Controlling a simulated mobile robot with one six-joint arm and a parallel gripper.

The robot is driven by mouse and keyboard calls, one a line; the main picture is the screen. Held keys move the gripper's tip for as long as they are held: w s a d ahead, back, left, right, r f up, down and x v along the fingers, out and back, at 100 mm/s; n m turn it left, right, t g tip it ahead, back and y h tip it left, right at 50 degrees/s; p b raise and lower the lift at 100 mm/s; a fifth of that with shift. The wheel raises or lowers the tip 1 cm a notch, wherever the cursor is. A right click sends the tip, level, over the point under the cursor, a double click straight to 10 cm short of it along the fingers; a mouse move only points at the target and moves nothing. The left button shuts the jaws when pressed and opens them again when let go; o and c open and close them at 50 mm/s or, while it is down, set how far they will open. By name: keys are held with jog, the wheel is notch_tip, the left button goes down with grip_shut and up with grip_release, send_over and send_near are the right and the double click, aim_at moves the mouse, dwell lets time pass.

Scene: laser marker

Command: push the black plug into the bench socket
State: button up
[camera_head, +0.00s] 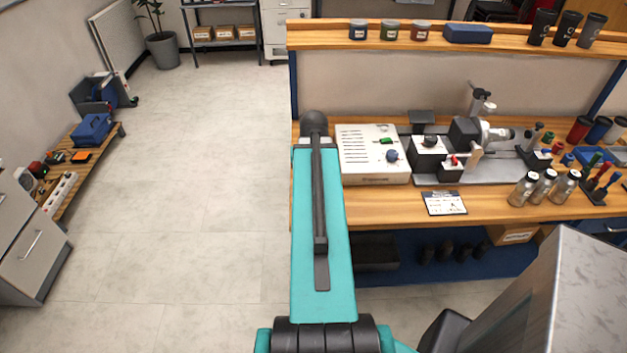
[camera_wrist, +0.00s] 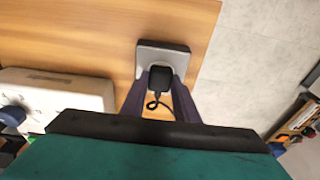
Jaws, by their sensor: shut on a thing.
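The black plug (camera_wrist: 161,77) with its looping black cord is between the two fingers of my gripper (camera_wrist: 162,82) in the wrist view. My gripper is shut on the plug. The grey bench socket (camera_wrist: 160,50) is a block on the wooden bench, directly beyond the plug, and the plug overlaps its near part in the picture. I cannot tell whether the plug is seated or only held at the socket's face. In the head view my teal arm hides the gripper, the plug and the socket.
The wooden bench (camera_wrist: 70,35) ends at an edge just right of the socket, with floor beyond. A white control box (camera_wrist: 60,88) stands to the left; it also shows in the head view (camera_head: 375,172). The laser rig (camera_head: 465,133) and bottles (camera_head: 523,188) stand farther right there.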

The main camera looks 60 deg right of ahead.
jog(key=o, duration=1.5)
jog(key=shift+o, duration=0.2)
jog(key=shift+s+r, duration=0.1)
jog(key=shift+r+p, duration=2.3)
jog(key=shift+r, duration=0.65)
grip_shut()
